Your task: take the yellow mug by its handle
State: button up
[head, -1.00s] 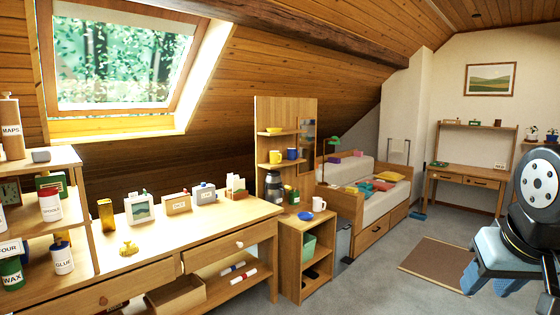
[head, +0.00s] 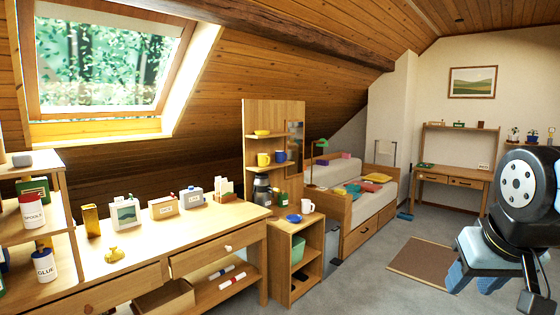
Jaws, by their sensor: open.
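The yellow mug (head: 263,159) stands upright on the middle shelf of a tall wooden shelf unit (head: 259,115). A blue mug (head: 280,156) stands just to its right. The yellow mug's handle is too small to make out clearly. My gripper (head: 483,284) is at the right side of the head view with its blue fingers apart. It is open and empty, far from the mug and lower in the picture.
A small cabinet (head: 284,239) below the shelf carries a dark coffee maker (head: 262,188), a blue dish (head: 294,218) and a white mug (head: 307,206). A long workbench (head: 150,260) fills the left. Grey floor (head: 360,285) is clear between cabinet and gripper.

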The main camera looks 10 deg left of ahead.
aim_at(264, 159)
jog(key=u, duration=0.4)
jog(key=i, duration=1)
jog(key=u, duration=0.95)
jog(key=i, duration=2.2)
jog(key=z, duration=0.75)
jog(key=i, duration=1.05)
jog(key=z, duration=0.45)
jog(key=k, duration=0.75)
jog(key=z, duration=0.2)
